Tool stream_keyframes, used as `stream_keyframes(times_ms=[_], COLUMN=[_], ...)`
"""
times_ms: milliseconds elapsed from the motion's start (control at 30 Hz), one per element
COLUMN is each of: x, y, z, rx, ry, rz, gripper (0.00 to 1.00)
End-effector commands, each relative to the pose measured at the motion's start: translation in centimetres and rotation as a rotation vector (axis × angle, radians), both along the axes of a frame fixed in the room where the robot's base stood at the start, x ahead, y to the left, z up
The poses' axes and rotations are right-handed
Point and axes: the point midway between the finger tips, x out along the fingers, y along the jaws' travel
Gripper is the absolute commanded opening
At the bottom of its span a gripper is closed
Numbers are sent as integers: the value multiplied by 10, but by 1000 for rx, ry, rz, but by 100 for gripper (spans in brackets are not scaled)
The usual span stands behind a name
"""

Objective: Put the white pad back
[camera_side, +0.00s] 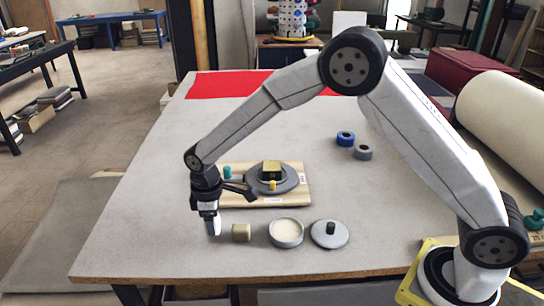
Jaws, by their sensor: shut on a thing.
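My gripper (212,224) is at the front left of the table, pointing down, with its tip close to the tabletop. It is shut on a small pale piece that looks like the white pad (213,228); the fingers hide most of it. I cannot tell whether the piece touches the table. A beige block (241,232) stands just right of it, apart from the gripper. Further right are a round grey dish (286,244) with a cream filling and a grey disc lid (330,238) with a black knob.
Behind the gripper, a wooden board (300,198) bears a grey round plate (288,183) with a green and yellow block, plus small teal and yellow pieces. The left tabletop is clear.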

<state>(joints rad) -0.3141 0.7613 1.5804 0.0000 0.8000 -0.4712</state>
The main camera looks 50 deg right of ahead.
Motion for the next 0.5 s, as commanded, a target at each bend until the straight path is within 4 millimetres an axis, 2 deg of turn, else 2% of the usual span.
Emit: stream_keyframes(times_ms=[300,500], x=[3,3], y=[1,1], z=[-31,-34], rx=[0,0], ry=[1,0], rz=[0,0], gripper=[17,17])
